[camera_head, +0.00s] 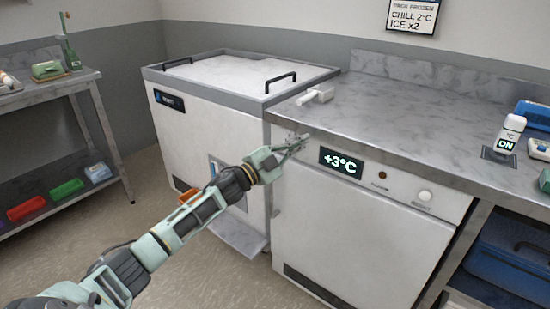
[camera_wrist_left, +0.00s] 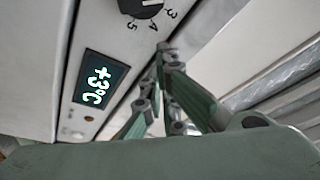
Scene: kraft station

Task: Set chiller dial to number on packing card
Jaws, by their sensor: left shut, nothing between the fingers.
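The packing card (camera_head: 411,17) on the back wall reads "CHILL 2°C" and "ICE x2". The chiller (camera_head: 345,235) under the counter has a display (camera_head: 341,163) reading +3°C, which also shows in the left wrist view (camera_wrist_left: 100,86). The black chiller dial (camera_wrist_left: 140,5) is cut off by the top edge of the left wrist view, with numbers 3 and 5 legible beside it. My left gripper (camera_head: 298,142) is shut and empty at the chiller's upper left front. In the wrist view its fingertips (camera_wrist_left: 162,52) appear just below the dial; I cannot tell whether they touch.
A white scoop-like item (camera_head: 318,95) lies on the marble counter (camera_head: 415,105). A device reading "ON" (camera_head: 507,138) and blue containers are at right. A shelf with coloured bins stands far left.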

